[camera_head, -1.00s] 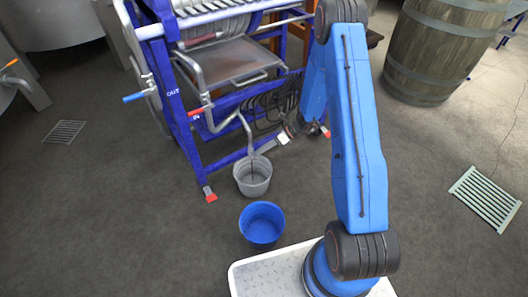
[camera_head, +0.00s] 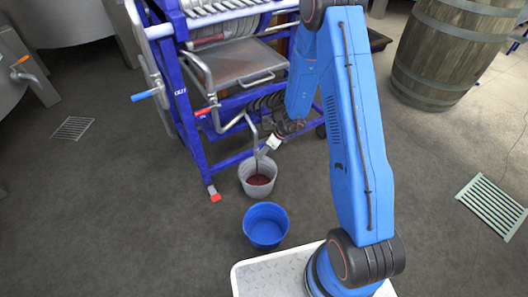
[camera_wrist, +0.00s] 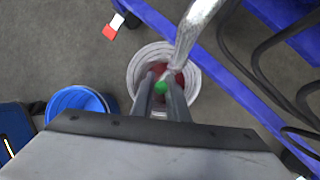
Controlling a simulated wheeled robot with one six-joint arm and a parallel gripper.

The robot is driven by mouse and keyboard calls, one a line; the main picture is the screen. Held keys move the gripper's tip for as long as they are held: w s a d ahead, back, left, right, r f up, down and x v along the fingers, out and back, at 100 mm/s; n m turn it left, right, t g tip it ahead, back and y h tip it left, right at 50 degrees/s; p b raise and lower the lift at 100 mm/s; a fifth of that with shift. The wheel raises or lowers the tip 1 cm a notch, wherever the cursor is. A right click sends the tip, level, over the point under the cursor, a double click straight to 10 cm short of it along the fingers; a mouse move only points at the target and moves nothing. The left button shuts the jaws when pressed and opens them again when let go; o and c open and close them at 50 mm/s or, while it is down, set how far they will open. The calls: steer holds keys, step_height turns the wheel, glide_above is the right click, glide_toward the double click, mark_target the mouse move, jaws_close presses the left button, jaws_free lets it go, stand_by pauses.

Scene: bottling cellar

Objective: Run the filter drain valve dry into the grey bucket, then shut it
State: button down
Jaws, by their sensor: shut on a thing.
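The filter's steel drain pipe (camera_head: 250,124) comes down over the grey bucket (camera_head: 244,180); it also shows in the wrist view (camera_wrist: 194,28). My gripper (camera_head: 262,152) is at the pipe's lower end, above the bucket. In the wrist view my gripper (camera_wrist: 162,92) has its fingers closed around a small green part, apparently the drain valve's handle (camera_wrist: 161,87). A thin dark red stream falls from the outlet, and red liquid (camera_head: 259,181) lies in the grey bucket. The valve body is mostly hidden by my fingers.
A blue bucket (camera_head: 265,228), seemingly empty, stands in front of the grey one. The filter's blue frame (camera_head: 185,110) rises behind, with a red-handled valve (camera_head: 203,111) and a blue-handled one (camera_head: 146,96). Black hoses hang beside my gripper. A barrel (camera_head: 447,52) stands right.

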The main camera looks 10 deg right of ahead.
steer(key=c, duration=1.7)
jaws_free()
steer(key=shift+c, duration=0.2)
steer(key=v, duration=1.7)
steer(key=shift+r, duration=0.15)
steer(key=shift+s, duration=0.1)
